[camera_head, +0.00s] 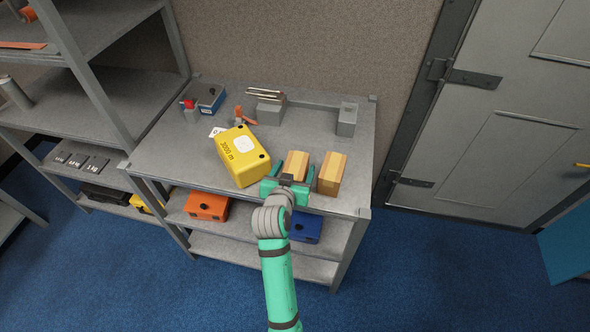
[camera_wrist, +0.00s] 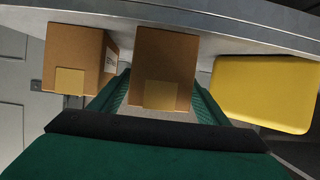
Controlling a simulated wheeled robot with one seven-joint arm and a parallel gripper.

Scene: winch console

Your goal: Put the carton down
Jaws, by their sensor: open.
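Two tan cartons stand side by side near the front edge of the grey bench top. The left carton (camera_head: 298,164) is between my gripper's two green fingers; in the wrist view, which looks upside down, this carton (camera_wrist: 165,65) is in the middle. My gripper (camera_head: 289,178) is open, with a finger on either side of it. Whether a finger touches it I cannot tell. The other carton (camera_head: 332,174) stands just to the right, outside the fingers, and appears at the left in the wrist view (camera_wrist: 76,58). The carton's lower front is partly hidden by my gripper.
A yellow case (camera_head: 241,157) lies close left of my gripper. Behind are a grey block with rods (camera_head: 268,110), a grey post (camera_head: 347,119) and a blue box (camera_head: 207,98). An orange box (camera_head: 206,205) and a blue one (camera_head: 306,228) sit on the shelf below.

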